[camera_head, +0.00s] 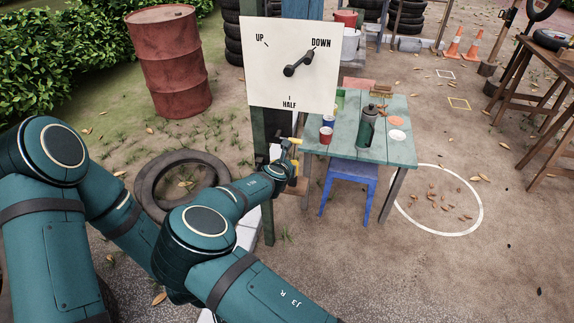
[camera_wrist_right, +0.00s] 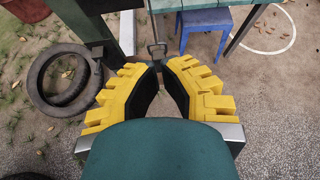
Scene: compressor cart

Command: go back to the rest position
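My right gripper (camera_wrist_right: 158,68) points forward in the right wrist view, its two yellow fingers apart with ground visible between their black pads. Nothing shows held between them. A small dark metal piece (camera_wrist_right: 157,48) lies just beyond the fingertips; I cannot tell whether they touch it. In the head view the right gripper (camera_head: 293,162) is beside the dark post, below the white panel (camera_head: 290,90). The panel reads UP, DOWN and HALF, and its black lever (camera_head: 300,64) points toward DOWN. My left arm shows at the left, but its gripper is out of view.
A green table (camera_head: 345,143) with a dark bottle (camera_head: 367,126) and cups stands right of the post, a blue stool (camera_head: 350,172) under it. Old tyres (camera_head: 150,190) lie left of the post. A red barrel (camera_head: 170,65) stands behind.

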